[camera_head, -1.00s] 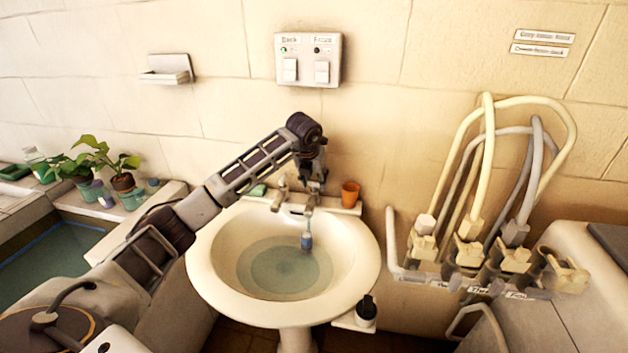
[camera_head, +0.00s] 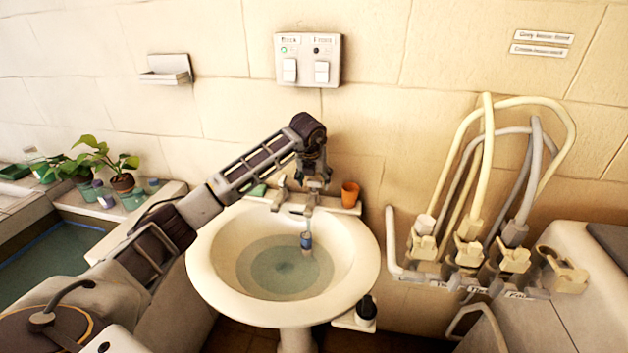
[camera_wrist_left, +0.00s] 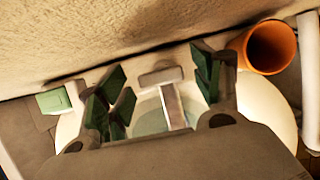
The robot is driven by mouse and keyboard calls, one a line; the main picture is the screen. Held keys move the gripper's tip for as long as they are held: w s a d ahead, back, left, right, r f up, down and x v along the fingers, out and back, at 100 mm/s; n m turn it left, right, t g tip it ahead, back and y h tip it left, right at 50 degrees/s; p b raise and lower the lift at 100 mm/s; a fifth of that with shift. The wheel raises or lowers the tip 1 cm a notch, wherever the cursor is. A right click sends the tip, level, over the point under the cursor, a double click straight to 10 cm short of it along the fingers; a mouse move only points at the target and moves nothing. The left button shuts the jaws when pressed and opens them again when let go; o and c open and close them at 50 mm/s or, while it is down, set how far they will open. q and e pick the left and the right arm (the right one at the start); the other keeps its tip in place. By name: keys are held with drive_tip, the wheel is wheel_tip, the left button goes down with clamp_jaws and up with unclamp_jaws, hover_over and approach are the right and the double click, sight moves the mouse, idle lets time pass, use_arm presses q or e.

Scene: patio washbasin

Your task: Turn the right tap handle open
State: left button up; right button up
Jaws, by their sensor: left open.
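The white washbasin (camera_head: 210,258) has two taps at its back edge. The left tap (camera_head: 280,192) is in plain view in the head view. The right tap (camera_head: 309,203) is partly hidden under my left gripper (camera_head: 317,184), which comes down from above. In the left wrist view, my left gripper (camera_wrist_left: 160,90) is open, with its green-padded fingers apart. A grey tap handle bar (camera_wrist_left: 160,77) and a spout (camera_wrist_left: 172,105) show between the fingers, with no clear contact. My right gripper is not in view.
An orange cup (camera_head: 350,194) stands close to the right of the gripper. A green soap bar (camera_head: 258,190) lies to the left. A small blue-topped object (camera_head: 306,241) is in the basin below the right tap. Pale hoses (camera_head: 487,160) stand further right.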

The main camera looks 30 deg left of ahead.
use_arm(q)
drive_tip(key=v, duration=1.2)
idle(0.3)
drive_tip(key=shift+f, duration=0.1)
idle(0.6)
